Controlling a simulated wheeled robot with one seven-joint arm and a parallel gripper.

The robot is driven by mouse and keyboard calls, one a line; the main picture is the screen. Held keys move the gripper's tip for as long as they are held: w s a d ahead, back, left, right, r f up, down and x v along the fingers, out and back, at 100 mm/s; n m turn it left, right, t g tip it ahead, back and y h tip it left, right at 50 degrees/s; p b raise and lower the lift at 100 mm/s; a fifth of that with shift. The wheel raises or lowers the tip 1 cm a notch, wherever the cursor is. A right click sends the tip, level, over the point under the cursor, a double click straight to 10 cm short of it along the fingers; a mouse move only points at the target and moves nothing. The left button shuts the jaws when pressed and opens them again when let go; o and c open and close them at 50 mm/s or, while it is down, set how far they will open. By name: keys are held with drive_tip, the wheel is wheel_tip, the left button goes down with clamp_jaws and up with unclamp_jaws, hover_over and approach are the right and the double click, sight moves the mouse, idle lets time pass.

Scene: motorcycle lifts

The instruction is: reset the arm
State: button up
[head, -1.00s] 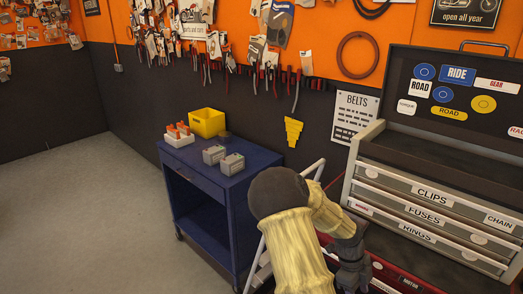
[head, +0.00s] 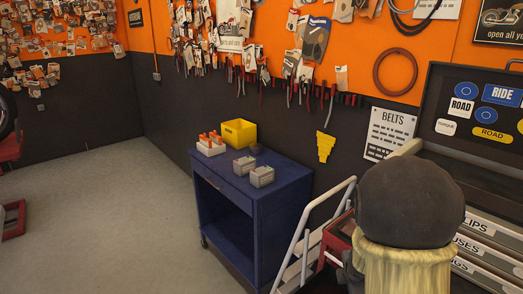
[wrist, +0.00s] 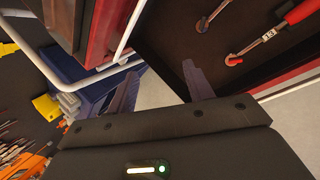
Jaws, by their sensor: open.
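My gripper (wrist: 160,88) shows in the wrist view with its two dark fingers spread apart and nothing between them. The fingers point toward the gap between a red cabinet and a dark open drawer (wrist: 195,35). In the head view my arm, with a dark round joint and pale yellow sleeve, stands at the lower right in front of the tool chest. The gripper itself is hidden behind the arm in the head view.
A blue cart (head: 250,185) holds a yellow bin (head: 239,132), grey boxes (head: 262,176) and a white tray with orange items (head: 211,144). The tool chest (head: 490,240) is close behind my arm.

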drive_tip(key=s+a+r+m+g+y, duration=0.1)
drive_tip(key=s+a+r+m, duration=0.3)
drive_tip(key=s+a+m, duration=0.4)
drive_tip(key=s+m+g, duration=0.1)
drive_tip(key=s+m, duration=0.4)
drive_tip(key=m, duration=0.5)
drive_tip(key=shift+s+a+g+y, duration=0.25)
drive_tip(key=shift+a+g+y, duration=0.05)
drive_tip(key=shift+a+g, duration=0.1)
